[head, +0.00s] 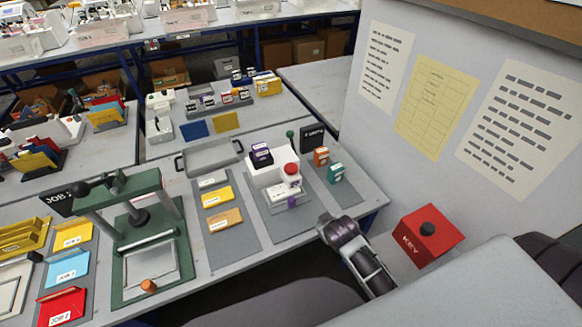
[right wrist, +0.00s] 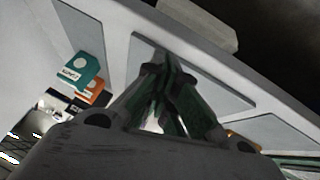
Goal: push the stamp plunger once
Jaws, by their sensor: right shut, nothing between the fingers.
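A white stamp device (head: 262,177) stands on a grey mat at the right part of the table in the head view. A red round knob (head: 291,169), which looks like its plunger, sits on its front right. Purple parts show at its top and front. My right gripper (right wrist: 165,70) is shut and empty in the wrist view. In the head view my right gripper (head: 326,224) is at the table's front edge, right of and nearer than the device, apart from it. My left gripper is not in view.
A teal card box (head: 336,174) and an orange one (head: 321,156) stand right of the device. A green press (head: 148,230) stands at left, with card trays between. A red KEY box (head: 428,235) is at right, near the wall panel.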

